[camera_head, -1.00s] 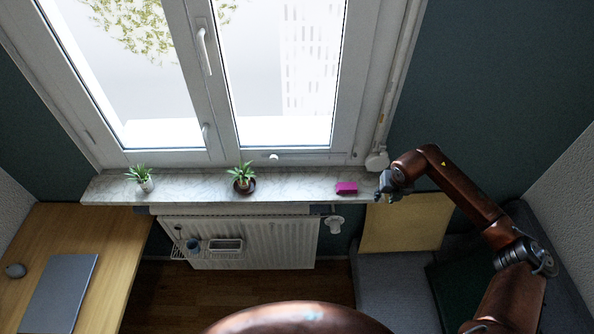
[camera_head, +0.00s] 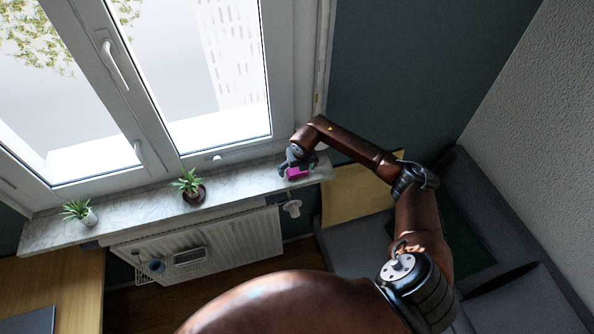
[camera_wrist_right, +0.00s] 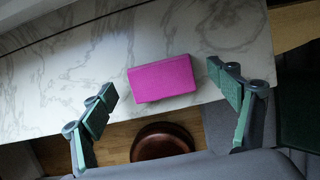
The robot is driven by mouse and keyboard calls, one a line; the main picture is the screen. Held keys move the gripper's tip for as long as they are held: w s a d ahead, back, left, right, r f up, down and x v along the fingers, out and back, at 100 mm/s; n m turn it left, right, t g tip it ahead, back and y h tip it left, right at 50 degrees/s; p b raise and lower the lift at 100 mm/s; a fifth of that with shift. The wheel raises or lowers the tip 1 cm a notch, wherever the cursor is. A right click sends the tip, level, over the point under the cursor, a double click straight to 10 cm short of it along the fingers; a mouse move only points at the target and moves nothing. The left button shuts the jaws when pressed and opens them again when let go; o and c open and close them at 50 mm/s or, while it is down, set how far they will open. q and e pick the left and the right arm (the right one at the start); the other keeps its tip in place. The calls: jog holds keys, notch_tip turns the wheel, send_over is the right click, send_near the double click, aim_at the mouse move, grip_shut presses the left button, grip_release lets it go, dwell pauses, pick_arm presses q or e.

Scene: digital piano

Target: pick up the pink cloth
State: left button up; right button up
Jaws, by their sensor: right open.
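The pink cloth (camera_head: 297,173) is a small flat-sided magenta block on the marble windowsill (camera_head: 240,183), near its right end. In the right wrist view the pink cloth (camera_wrist_right: 162,79) lies at the sill's front edge, ahead of and between the spread fingers. My right gripper (camera_head: 285,170) is at the cloth in the head view and partly overlaps it. In the right wrist view my right gripper (camera_wrist_right: 170,97) is open and empty, with a finger on each side and clear of the cloth. My left gripper is not in view.
Two potted plants stand on the sill, one near the middle (camera_head: 190,186) and one at the left (camera_head: 79,212). The window (camera_head: 200,90) is behind the sill. A radiator (camera_head: 225,240) is below it. A grey sofa (camera_head: 350,248) is at the right.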

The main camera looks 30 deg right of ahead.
jog(key=shift+f, duration=0.1)
jog(key=c, duration=1.2)
jog(key=shift+o, duration=0.2)
jog(key=shift+r+b, duration=0.45)
jog(key=shift+r, duration=0.35)
jog(key=s+a+r+b, duration=0.3)
jog(key=s+a+r, duration=0.4)
jog(key=s+r, duration=0.4)
jog(key=shift+s+a+r+b, duration=0.15)
jog(key=shift+s+r+b, duration=0.1)
jog(key=shift+s+b, duration=0.2)
